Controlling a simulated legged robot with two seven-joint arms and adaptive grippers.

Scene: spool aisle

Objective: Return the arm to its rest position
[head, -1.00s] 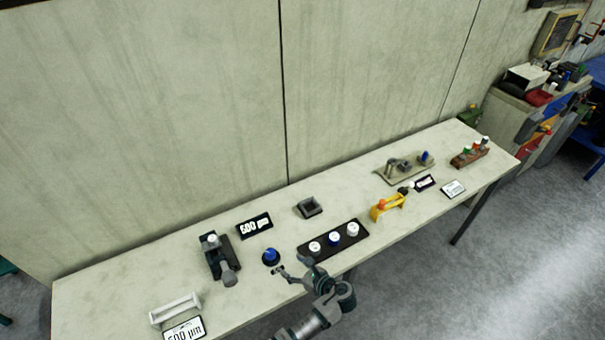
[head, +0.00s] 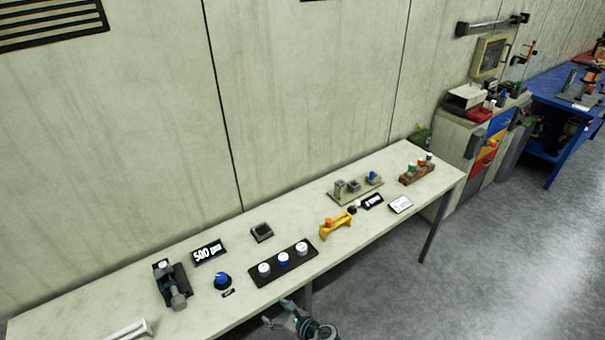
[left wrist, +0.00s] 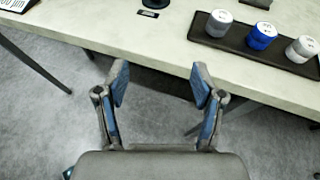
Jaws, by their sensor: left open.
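My left gripper (head: 279,313) is at the bottom of the head view, in front of the long pale table's (head: 60,321) near edge. In the left wrist view its two blue-padded fingers (left wrist: 160,88) are apart with nothing between them. Beneath them is the grey floor, with the table edge just beyond the fingertips. My right gripper does not show in either view.
Open floor (head: 420,300) lies to the right.

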